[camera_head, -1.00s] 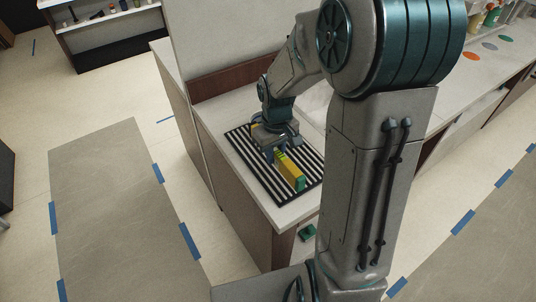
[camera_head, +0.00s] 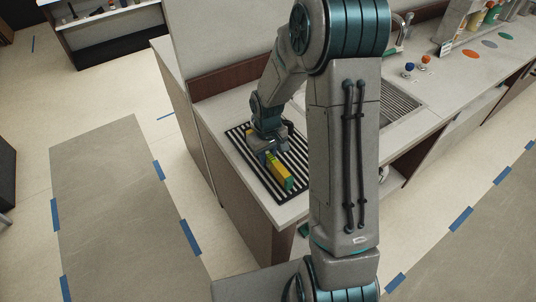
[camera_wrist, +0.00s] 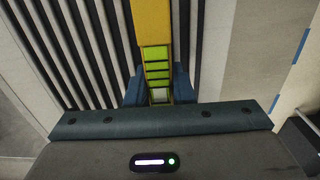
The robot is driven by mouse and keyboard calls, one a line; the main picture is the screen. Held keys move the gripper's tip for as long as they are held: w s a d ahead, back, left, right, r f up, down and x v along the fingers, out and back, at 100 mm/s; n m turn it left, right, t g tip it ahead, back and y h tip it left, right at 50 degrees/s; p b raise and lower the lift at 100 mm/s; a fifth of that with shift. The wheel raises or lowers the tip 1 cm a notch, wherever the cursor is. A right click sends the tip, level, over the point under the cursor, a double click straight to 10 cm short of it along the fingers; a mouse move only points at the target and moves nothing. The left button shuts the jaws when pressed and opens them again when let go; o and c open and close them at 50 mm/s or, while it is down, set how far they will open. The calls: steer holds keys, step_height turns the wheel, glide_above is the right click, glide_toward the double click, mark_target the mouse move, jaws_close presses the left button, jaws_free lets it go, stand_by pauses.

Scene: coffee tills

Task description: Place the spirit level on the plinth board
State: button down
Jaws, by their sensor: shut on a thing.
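The spirit level (camera_head: 280,171) is a long yellow bar with a green end, at the ribbed black-and-white mat on the near counter. My gripper (camera_head: 266,154) is over its middle and shut on it. In the wrist view the yellow spirit level (camera_wrist: 154,28), with its bright green section, passes between my gripper's blue fingers (camera_wrist: 158,90). I cannot tell whether its underside touches the mat. I cannot tell for sure which surface is the plinth board. My wrist hides part of the level.
The ribbed mat (camera_head: 297,160) lies near the counter's front edge. A brown upright board (camera_head: 230,77) stands behind it. A ribbed sink drainer (camera_head: 400,101) is to the right. Grey sheets (camera_head: 110,200) with blue tape lie on the floor. My arm hides part of the counter.

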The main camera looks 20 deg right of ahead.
steer(key=shift+f, duration=0.1)
steer(key=shift+f, duration=0.15)
steer(key=c, duration=1.3)
jaws_free()
steer(key=shift+o, duration=0.2)
